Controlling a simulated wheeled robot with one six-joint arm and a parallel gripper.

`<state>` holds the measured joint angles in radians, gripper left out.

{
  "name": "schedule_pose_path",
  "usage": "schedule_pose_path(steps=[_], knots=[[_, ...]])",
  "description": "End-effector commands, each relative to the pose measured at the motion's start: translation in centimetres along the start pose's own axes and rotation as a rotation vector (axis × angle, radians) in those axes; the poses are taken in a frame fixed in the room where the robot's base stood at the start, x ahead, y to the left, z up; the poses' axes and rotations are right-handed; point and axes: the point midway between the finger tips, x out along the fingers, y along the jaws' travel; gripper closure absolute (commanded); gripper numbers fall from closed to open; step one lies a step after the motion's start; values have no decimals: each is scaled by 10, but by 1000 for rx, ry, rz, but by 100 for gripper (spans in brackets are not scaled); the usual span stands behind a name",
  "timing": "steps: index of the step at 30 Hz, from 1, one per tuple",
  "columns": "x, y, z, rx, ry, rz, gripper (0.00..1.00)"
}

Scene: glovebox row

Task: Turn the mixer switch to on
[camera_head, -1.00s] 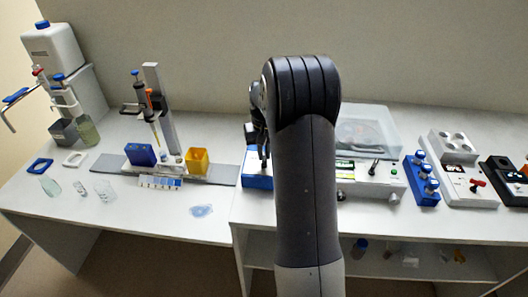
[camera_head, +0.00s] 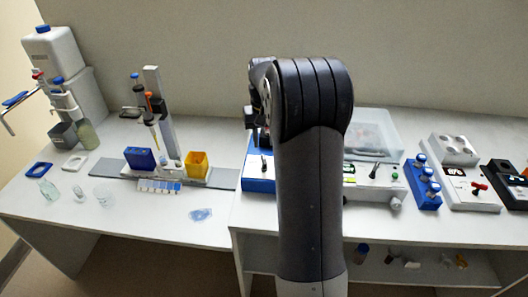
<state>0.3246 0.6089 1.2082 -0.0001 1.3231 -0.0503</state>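A blue box-shaped device (camera_head: 258,184) stands just left of my arm at the left end of the right bench, with a small black lever (camera_head: 263,164) on its top. It may be the mixer, but my arm hides its right part, so I cannot be sure. My gripper (camera_head: 253,124) shows only in part, as dark pieces at the left of my arm, above and behind the blue device. It looks apart from the lever. Its fingers are too small and hidden to tell their opening.
Right of my arm stands a clear-lidded device (camera_head: 374,185) with a black lever. Beyond it are a blue rack (camera_head: 423,188) of blue-capped bottles and a white block with a red switch (camera_head: 479,187). A pipette stand (camera_head: 160,105) and orange box (camera_head: 196,163) stand left.

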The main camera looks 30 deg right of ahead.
Motion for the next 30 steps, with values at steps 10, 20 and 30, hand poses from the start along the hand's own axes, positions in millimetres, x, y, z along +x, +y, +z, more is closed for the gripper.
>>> schedule_pose_path(steps=[10, 20, 30], knots=[[-39, 0, 0, 0, 0, 0, 67], [-39, 0, 0, 0, -1, 0, 67], [1, 0, 1, 0, -7, 0, 67]])
